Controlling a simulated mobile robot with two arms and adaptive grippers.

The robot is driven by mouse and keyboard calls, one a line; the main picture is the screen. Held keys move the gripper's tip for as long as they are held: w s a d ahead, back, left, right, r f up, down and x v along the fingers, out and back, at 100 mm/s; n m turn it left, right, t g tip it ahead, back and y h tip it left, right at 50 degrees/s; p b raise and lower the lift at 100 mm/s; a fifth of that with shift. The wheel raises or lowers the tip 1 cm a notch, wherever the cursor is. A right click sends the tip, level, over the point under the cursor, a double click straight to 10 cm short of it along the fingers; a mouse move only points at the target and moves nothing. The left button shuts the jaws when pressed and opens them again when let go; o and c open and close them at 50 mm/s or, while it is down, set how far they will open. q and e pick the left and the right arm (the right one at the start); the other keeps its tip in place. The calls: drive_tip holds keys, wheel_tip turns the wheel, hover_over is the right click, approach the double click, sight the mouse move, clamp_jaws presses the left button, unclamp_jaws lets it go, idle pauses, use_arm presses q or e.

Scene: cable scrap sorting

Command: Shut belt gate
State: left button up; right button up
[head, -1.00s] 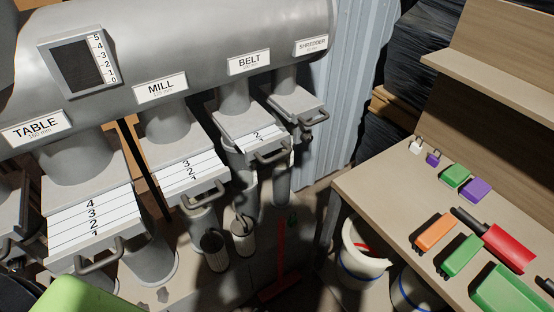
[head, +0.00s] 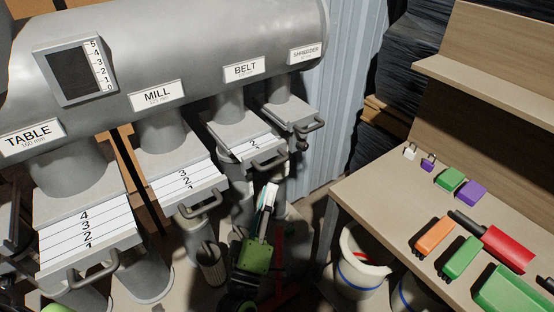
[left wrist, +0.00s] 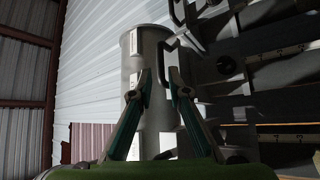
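The belt gate (head: 246,140) is a pale slide plate under the BELT label (head: 244,69), pulled part way out with marks 2 and 1 showing. Its bar handle (head: 270,162) is at the front edge. My left gripper (head: 267,195) points up just below and in front of this handle, apart from it as far as I can tell. In the left wrist view its two fingers (left wrist: 158,78) are spread and empty, with a gate handle (left wrist: 165,48) beyond the tips. My right gripper is not in view.
The mill gate (head: 185,182) and table gate (head: 85,235) stick out to the left with handles. The shredder gate (head: 290,112) is close on the right. A workbench (head: 370,205) with tools and padlocks stands at right, with a white bucket (head: 362,262) below.

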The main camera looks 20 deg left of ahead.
sight(277, 161)
use_arm(q)
drive_tip(key=p+x, duration=0.2)
drive_tip(key=x, duration=0.7)
clamp_jaws()
